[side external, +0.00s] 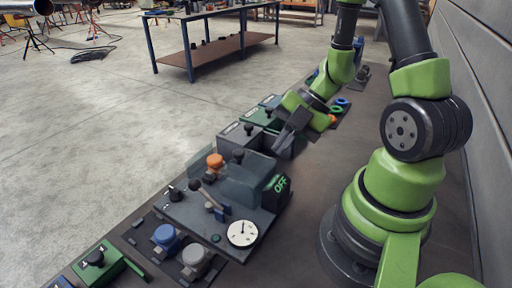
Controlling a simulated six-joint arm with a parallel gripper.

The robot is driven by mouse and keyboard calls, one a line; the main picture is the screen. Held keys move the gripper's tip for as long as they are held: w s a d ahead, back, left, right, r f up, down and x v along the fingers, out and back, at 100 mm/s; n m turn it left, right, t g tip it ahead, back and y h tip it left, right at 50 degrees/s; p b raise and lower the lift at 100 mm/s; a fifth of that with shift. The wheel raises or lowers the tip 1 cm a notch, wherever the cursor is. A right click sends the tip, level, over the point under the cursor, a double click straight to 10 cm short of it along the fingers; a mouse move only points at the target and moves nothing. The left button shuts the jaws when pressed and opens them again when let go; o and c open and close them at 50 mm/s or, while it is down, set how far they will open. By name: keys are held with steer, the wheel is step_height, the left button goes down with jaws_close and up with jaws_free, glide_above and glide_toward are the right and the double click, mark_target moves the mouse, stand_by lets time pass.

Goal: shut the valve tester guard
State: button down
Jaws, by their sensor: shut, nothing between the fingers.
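The valve tester (222,227) is a dark grey panel on the bench at the lower centre. It carries a white dial (242,233), a lever with a black knob (196,186), an orange knob (215,161) and a green "OFF" marking at its right end. A see-through, smoky guard (247,185) shows at the panel's far right part; its exact outline and how far it stands open are hard to tell. My gripper (285,146) is shut and empty, beyond the guard and to its upper right, apart from it as far as I can see.
Grey and green boxes with black knobs (239,134) stand behind the tester, close to my gripper. Blue (167,237) and grey (196,260) knobs and a green box (97,264) lie in front. A wall runs along the right. Open floor lies to the left.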

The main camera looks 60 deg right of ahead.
mark_target(242, 167)
steer(key=shift+x, duration=1.25)
steer(key=w, duration=0.2)
steer(key=shift+w+a, duration=0.25)
steer(key=shift+a, duration=0.05)
steer(key=shift+w+a, duration=0.2)
steer(key=shift+w, duration=0.5)
steer(key=w, duration=1)
